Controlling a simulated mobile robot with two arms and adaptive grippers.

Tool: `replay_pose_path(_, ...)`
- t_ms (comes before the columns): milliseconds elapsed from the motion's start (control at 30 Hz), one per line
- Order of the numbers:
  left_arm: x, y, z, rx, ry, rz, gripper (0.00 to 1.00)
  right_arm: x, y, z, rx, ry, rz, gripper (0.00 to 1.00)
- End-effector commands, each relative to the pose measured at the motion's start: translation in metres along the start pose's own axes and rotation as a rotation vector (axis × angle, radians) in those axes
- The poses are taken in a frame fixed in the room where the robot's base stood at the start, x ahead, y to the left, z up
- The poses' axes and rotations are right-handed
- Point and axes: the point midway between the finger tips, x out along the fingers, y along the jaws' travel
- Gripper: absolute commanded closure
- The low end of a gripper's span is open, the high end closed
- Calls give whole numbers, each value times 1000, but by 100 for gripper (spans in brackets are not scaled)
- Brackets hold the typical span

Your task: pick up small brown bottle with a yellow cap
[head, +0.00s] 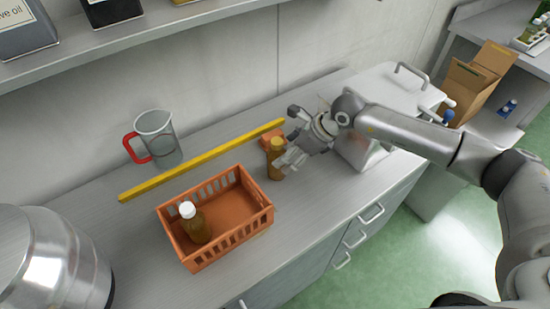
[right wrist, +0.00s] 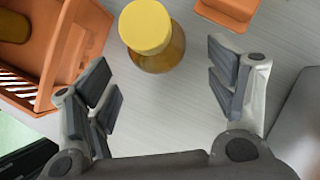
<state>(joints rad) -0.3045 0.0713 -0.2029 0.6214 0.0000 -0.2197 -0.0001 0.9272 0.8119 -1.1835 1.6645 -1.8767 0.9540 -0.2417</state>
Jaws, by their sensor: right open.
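The small brown bottle with a yellow cap (head: 276,160) stands upright on the counter, just right of the orange crate in the head view. In the right wrist view the bottle (right wrist: 150,35) shows from above, its yellow cap foremost, ahead of the fingers and left of the middle. My right gripper (head: 286,150) is beside the bottle on its right side in the head view. In the right wrist view its fingers (right wrist: 165,92) are spread wide with nothing between them. I cannot tell whether a finger touches the bottle. My left gripper is out of view.
The orange crate (head: 212,258) holds a brown bottle with a white cap (head: 196,222). A yellow bar (head: 200,161) lies behind it. A small orange object (right wrist: 228,10) lies near the bottle. A red-handled jug (head: 158,138) stands at the back; a metal vessel (head: 45,262) stands at left.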

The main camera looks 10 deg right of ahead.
Motion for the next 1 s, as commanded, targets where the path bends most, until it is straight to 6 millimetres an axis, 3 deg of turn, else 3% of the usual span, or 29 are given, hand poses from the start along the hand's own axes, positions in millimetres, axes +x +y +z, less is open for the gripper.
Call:
replay_pose_path(133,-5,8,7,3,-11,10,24,13,0,1,-1,-2,0,22)
replay_pose_path(400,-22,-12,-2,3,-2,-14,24,35,1,1,2,-1,3,22)
replay_pose_path(600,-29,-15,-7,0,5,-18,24,59,0,-1,0,-3,2,22)
replay_pose_path(1000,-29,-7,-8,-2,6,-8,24,68,0,-2,0,-3,1,25)
